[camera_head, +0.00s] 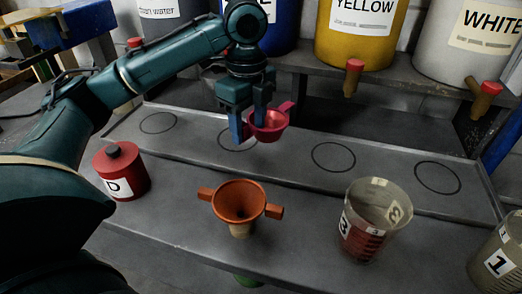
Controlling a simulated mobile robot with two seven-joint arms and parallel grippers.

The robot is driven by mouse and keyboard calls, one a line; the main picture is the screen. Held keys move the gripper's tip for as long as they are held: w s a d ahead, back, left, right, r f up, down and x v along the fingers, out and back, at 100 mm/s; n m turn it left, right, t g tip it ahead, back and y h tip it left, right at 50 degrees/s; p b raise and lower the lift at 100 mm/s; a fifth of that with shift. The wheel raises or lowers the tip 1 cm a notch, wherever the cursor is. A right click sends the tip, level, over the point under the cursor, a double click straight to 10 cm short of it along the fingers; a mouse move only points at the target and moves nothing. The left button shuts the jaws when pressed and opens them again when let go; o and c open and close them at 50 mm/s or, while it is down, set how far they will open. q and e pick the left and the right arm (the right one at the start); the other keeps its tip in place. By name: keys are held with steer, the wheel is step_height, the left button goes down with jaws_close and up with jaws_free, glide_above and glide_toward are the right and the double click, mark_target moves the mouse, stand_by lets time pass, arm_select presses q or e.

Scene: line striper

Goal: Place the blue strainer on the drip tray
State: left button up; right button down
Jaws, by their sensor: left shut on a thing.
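My left gripper (250,122) comes in from the upper left and points down over the drip tray (287,152). It is shut on a small red-pink cup with tab handles, which looks like a strainer (270,124). The strainer is held above the tray, near the second circle from the left. I see no blue strainer. The drip tray is a long grey tray with several black circles drawn on it, and nothing stands on it. My right gripper is not in view.
An orange funnel (239,201) with two tabs stands in front of the tray. A red canister marked D (121,172) is at left. A cup marked 3 (374,218) and a cup marked 1 (497,258) are at right. Large paint drums (360,35) with taps stand behind.

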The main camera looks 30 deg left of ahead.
arm_select(q)
step_height(320, 180, down, 2)
steer(key=shift+f, duration=0.1)
step_height(320, 180, down, 5)
steer(key=shift+r+b, duration=0.15)
steer(key=shift+b, duration=0.15)
steer(key=o, duration=1)
step_height(320, 180, up, 12)
steer(key=shift+r+p, duration=0.1)
steer(key=shift+p, duration=0.9)
